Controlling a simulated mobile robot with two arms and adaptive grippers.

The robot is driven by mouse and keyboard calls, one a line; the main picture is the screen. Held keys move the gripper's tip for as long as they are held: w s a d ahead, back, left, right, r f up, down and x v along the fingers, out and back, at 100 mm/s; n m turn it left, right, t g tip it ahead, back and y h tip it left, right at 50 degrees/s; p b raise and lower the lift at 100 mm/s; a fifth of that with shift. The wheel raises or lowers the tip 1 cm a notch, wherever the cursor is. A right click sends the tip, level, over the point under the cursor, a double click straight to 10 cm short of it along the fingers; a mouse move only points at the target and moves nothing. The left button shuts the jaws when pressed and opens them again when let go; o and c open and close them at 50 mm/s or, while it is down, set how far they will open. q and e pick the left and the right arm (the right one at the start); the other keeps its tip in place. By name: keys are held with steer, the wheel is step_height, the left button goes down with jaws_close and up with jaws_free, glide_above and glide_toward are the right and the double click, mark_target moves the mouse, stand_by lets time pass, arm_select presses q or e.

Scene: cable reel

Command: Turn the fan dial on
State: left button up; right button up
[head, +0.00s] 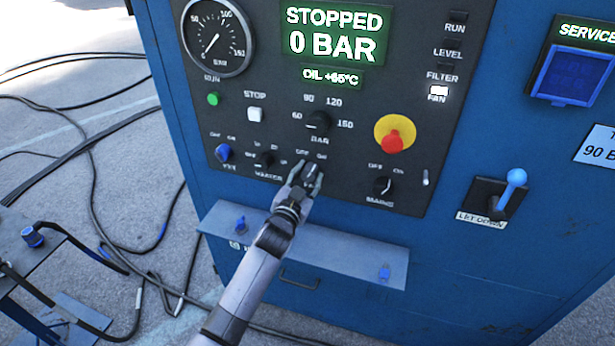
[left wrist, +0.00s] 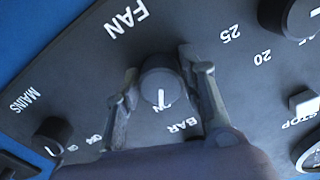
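The fan dial (left wrist: 160,88) is a dark round knob with a white pointer line, below the word FAN in the left wrist view. Its pointer aims at a partly hidden mark whose visible letter is N. My left gripper (head: 308,178) is at this dial on the panel, and partly covers it in the head view. In the left wrist view my left gripper (left wrist: 160,72) has one finger on each side of the knob, with small gaps showing. The FAN lamp (head: 439,91) is lit white. My right gripper is not in view.
The mains dial (head: 382,186), red emergency button (head: 393,141) and bar dial (head: 317,121) are close by. A narrow shelf (head: 340,256) juts out below the panel. A blue-knobbed lever (head: 516,178) is at the right. Cables (head: 95,190) lie on the floor at left.

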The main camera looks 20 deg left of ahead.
arm_select(q)
steer(key=o, duration=0.3)
steer(key=s, duration=1.2)
steer(key=shift+a, duration=0.2)
steer(key=shift+f, duration=0.1)
